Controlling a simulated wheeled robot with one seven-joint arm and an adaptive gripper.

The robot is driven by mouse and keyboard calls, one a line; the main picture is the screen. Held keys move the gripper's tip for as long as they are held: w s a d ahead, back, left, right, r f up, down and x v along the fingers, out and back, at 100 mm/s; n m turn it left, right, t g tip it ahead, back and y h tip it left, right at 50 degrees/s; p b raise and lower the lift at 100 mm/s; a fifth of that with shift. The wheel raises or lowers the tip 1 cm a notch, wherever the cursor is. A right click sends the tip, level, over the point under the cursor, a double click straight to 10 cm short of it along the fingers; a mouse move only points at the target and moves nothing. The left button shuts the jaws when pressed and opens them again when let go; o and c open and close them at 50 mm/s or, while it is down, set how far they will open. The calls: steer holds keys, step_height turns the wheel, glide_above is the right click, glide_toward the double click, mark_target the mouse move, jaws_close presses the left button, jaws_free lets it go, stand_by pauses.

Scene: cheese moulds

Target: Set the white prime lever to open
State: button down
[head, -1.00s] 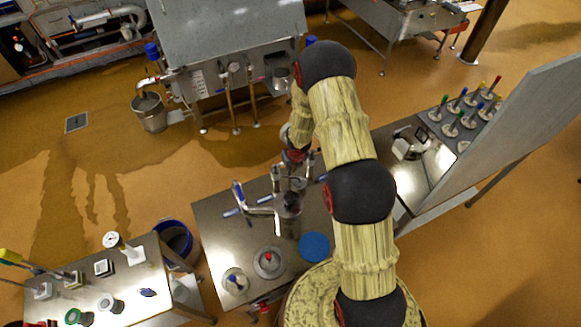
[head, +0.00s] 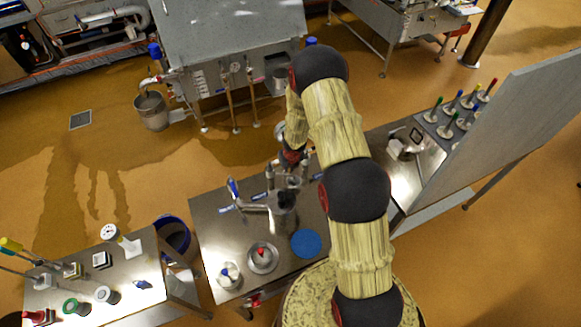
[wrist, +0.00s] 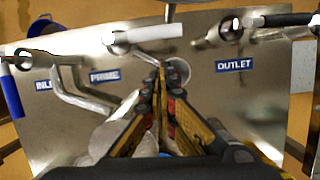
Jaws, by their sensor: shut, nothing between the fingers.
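The white prime lever (wrist: 150,34) lies nearly level across the upper part of the wrist view, its handle reaching right from a metal pivot at its left end. The blue PRIME label (wrist: 104,77) is on the metal plate below that pivot. My gripper (wrist: 161,75) is shut and empty, its tips pointing up the picture, below the handle's right half. A small gap shows between tips and lever in the picture; I cannot tell the depth. In the head view the gripper and white lever are too small and partly hidden to make out.
A black lever (wrist: 284,20) is at the upper right, above the OUTLET label (wrist: 234,66). A blue lever (wrist: 11,93) is at the left edge. A bent metal pipe (wrist: 80,92) runs left of my gripper. A blue disc (head: 306,244) lies on the metal table (head: 222,255).

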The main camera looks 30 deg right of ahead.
steer(key=p+v, duration=0.4)
steer(key=v, duration=0.6)
steer(key=shift+s, duration=0.45)
